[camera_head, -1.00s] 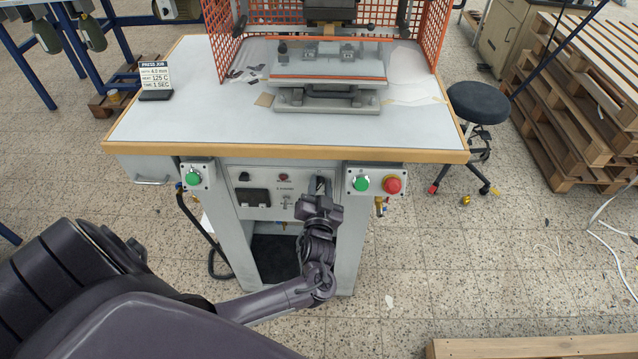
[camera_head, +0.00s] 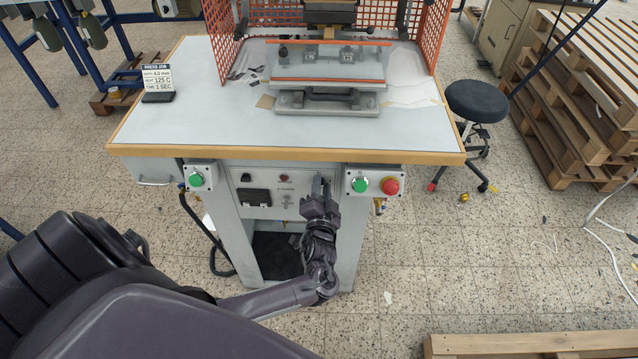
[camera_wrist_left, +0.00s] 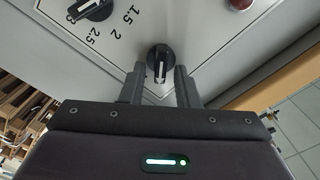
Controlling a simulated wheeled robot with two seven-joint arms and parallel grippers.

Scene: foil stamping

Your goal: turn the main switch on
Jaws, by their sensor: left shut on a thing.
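The main switch is a black rotary knob (camera_wrist_left: 159,56) with a white pointer mark, on the grey panel in the left wrist view. The white mark points toward the bottom of that view. My left gripper (camera_wrist_left: 160,74) has one finger on each side of the knob and is shut on it. In the head view, my left gripper (camera_head: 320,187) reaches the right part of the press's front panel (camera_head: 268,212) and hides the switch there. My right gripper is not in view.
A green button (camera_head: 360,185) and a red button (camera_head: 390,186) sit just right of my left gripper. Another green button (camera_head: 196,179) is at the left. The tabletop edge (camera_head: 285,155) overhangs above. A numbered dial (camera_wrist_left: 90,9) is near the switch.

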